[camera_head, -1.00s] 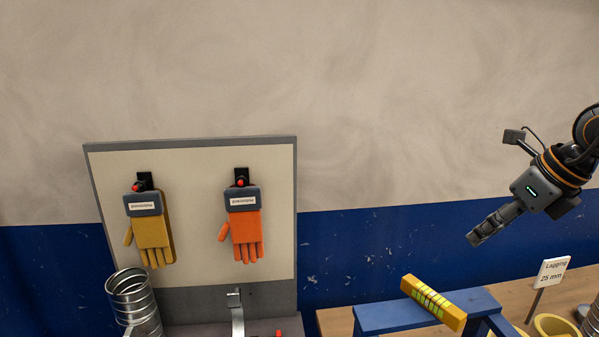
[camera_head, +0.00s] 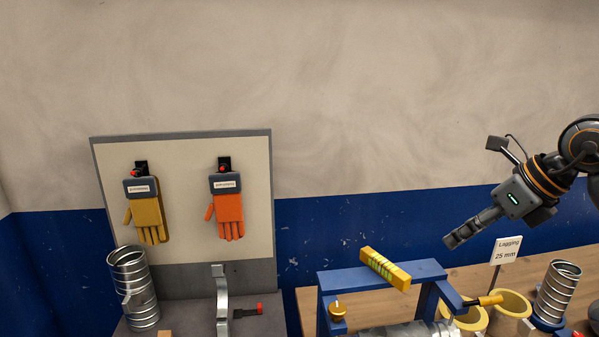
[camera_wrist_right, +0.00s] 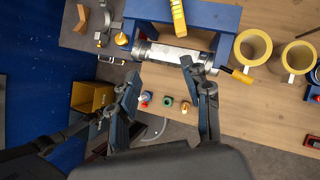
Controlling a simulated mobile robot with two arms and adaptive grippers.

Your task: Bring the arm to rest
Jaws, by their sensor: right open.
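My right gripper (camera_head: 459,238) hangs in the air at the right of the head view, in front of the blue wall band and above the wooden bench. It points down and to the left. In the right wrist view the same gripper (camera_wrist_right: 165,88) shows its two fingers spread apart with nothing between them. Below them lie a silver duct (camera_wrist_right: 172,53) and the bench top (camera_wrist_right: 215,110). My left gripper is in neither view.
A blue stand (camera_head: 345,280) carries a yellow bar (camera_head: 385,268) over the duct. Yellow rings (camera_head: 512,304), a spiral duct piece (camera_head: 558,290) and a "Lagging 25 mm" sign (camera_head: 507,249) stand right. Gloves (camera_head: 229,212) hang on a board at left. Air above is free.

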